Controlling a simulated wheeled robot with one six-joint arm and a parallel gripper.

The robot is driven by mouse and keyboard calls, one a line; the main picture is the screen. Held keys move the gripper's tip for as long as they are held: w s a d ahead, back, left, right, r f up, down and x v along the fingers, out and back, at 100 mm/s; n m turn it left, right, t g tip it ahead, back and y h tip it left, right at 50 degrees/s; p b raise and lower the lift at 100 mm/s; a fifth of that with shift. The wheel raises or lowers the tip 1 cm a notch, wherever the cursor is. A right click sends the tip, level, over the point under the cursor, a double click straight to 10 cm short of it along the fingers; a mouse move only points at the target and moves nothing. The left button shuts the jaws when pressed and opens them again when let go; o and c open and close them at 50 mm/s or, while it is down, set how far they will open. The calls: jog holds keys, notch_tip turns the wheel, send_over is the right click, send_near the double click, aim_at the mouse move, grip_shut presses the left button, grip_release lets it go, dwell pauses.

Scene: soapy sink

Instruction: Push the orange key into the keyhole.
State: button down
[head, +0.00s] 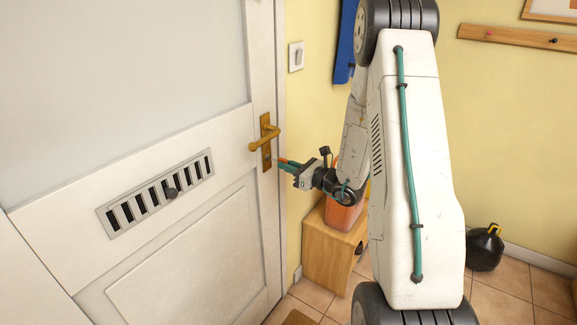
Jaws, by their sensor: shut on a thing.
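The white door (190,215) has a brass lever handle (263,139) on a brass plate (266,157) near its right edge. The keyhole is too small to make out clearly on the lower part of this plate. My gripper (282,164) points left at the lower plate, just below and to the right of the lever.
A wooden cabinet (327,262) with an orange container (343,215) on it stands below and behind my gripper. A slotted grey vent (158,194) with a dark knob is on the door. A black jug (485,248) sits on the tiled floor at right. A light switch (296,56) is on the wall.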

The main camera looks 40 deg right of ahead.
aim_at(278, 160)
jog(key=shift+x, duration=1.85)
jog(key=c, duration=1.4)
grip_release()
jog(key=shift+c, duration=0.2)
jog(key=v, duration=0.7)
jog(key=shift+s, duration=0.4)
